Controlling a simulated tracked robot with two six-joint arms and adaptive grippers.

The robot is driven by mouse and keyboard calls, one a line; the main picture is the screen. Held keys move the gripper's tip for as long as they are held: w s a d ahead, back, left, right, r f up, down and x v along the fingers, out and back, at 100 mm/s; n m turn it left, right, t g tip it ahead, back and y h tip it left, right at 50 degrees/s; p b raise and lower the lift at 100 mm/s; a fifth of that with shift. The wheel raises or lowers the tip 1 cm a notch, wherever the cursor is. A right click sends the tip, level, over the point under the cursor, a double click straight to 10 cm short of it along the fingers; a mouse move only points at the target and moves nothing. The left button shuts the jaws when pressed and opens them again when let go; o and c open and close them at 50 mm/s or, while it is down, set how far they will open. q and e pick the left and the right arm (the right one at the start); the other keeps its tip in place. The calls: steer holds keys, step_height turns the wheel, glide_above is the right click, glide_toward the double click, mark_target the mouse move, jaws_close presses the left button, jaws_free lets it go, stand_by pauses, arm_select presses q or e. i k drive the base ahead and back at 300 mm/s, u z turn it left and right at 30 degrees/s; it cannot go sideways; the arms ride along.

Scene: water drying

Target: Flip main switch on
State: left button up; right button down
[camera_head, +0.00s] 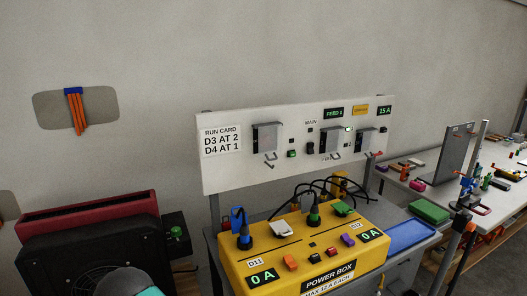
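The white panel (225,172) stands upright against the wall behind the yellow power box (232,262). A small MAIN label (311,122) is on the panel, with a small dark element (310,130) just under it, too small to read as on or off. A green-lit button (291,153) lies between the left and middle ones. Displays read FEED 1 (334,113) and 15 A (384,111).
The power box has colored plugs, cables, switches and two 0 A displays (263,278). A run card (221,141) reads D3 AT 2, D4 AT 1. A blue tray (408,236) is to its right. A black fan unit (90,245) stands left. A cluttered bench (500,203) is at right.

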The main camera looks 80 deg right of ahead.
mark_target(311, 150)
steer(key=z, duration=0.05)
steer(key=k, duration=2.45)
steer(key=z, duration=1.25)
steer(key=i, duration=1.05)
steer(key=z, duration=0.05)
